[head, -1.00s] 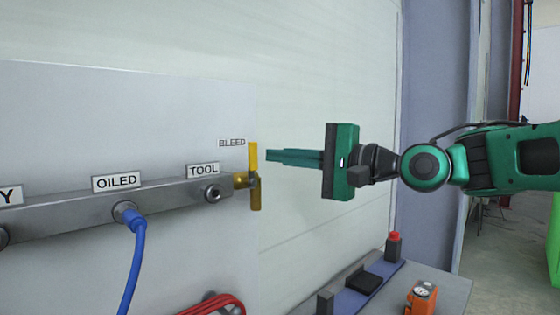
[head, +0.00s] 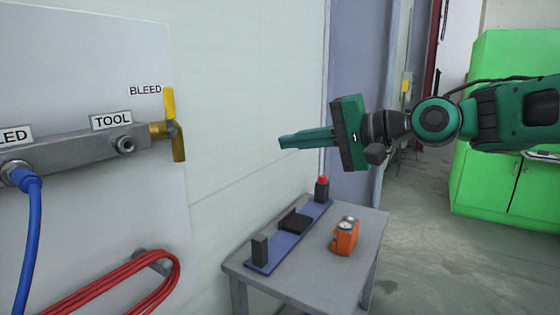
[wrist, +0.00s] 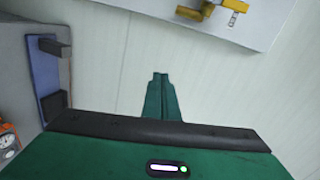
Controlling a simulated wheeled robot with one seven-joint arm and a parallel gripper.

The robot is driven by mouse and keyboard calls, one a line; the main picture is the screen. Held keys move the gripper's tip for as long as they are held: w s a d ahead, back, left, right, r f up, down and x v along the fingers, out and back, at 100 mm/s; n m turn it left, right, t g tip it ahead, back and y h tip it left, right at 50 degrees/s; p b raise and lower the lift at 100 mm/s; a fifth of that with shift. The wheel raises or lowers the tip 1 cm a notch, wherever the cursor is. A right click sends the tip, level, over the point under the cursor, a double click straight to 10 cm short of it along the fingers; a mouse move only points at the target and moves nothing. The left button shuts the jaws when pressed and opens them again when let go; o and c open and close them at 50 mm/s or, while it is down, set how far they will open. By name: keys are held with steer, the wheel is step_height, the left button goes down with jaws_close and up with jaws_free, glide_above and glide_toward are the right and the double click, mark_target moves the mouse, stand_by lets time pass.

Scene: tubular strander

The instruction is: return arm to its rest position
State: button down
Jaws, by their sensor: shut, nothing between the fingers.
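My gripper (head: 281,142) is green, with its two fingers pressed together and nothing held between them. In the head view it hangs in the air right of the yellow bleed valve handle (head: 174,124), clear of it, pointing left. My arm reaches in from the right edge. In the wrist view the shut fingers (wrist: 160,77) point toward the pale wall, and the yellow valve (wrist: 208,8) shows at the top, apart from them.
A small grey table (head: 375,236) stands below the gripper, with an orange device (head: 344,237) and a blue strip (head: 287,238) carrying dark blocks. A metal manifold (head: 85,149) with a blue hose (head: 30,240) is at left. A green cabinet (head: 480,190) stands behind my arm.

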steer(key=s+d+f+h, duration=0.2)
steer(key=d+f+h, duration=0.1)
steer(key=d+f, duration=0.5)
steer(key=s+d+f+m+g+h, duration=0.1)
steer(key=d+f+h, duration=0.35)
steer(key=d, duration=0.55)
steer(key=s+d+f+h, duration=0.2)
steer(key=d+f+h, duration=0.1)
steer(key=d+f, duration=0.45)
steer(key=s+d+f+g, duration=0.2)
steer(key=s+d+f, duration=0.1)
steer(key=s, duration=0.5)
steer(key=s+d+f+g+h, duration=0.1)
steer(key=s+d+f+g, duration=0.1)
steer(key=s+d, duration=0.4)
steer(key=s+d+f+m+g+h, duration=0.1)
steer(key=s+d+f, duration=0.3)
steer(key=s, duration=0.6)
steer(key=shift+d+f+g, duration=0.3)
steer(key=shift+d+g, duration=0.4)
steer(key=shift+g, duration=0.1)
steer(key=shift+w+a+h, duration=0.1)
steer(key=shift+h, duration=0.15)
